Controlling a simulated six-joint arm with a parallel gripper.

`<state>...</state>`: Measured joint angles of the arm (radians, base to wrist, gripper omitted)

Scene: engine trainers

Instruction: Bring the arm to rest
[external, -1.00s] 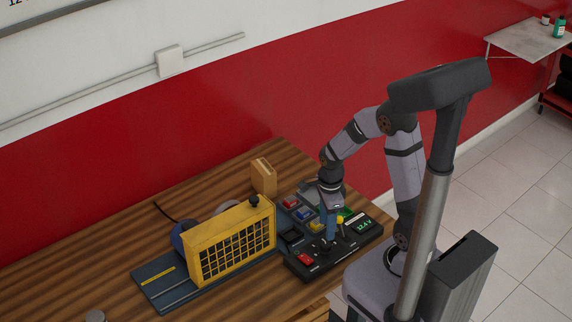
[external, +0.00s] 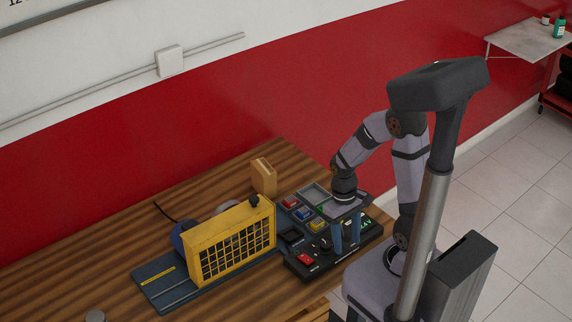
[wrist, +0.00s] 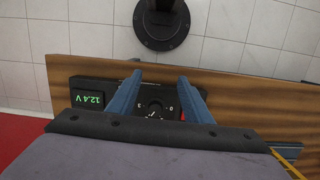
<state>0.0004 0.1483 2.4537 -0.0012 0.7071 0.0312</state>
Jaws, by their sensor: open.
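My gripper (external: 347,238) is open and empty above the right part of the black control panel (external: 318,270). Its two blue fingers hang downward with a clear gap between them. In the wrist view the open gripper (wrist: 160,78) shows its fingers spread on either side of a dial with numbers (wrist: 155,104). The fingers look apart from the dial, but their exact height above the panel is hard to tell. A display reading 12.4 V (wrist: 88,98) is lit on the panel; in the external view it is partly hidden behind a finger.
A yellow-grilled engine trainer (external: 232,245) stands left of the panel on the wooden table (external: 100,262). A tan box (external: 264,178) stands behind. The left of the table is mostly clear.

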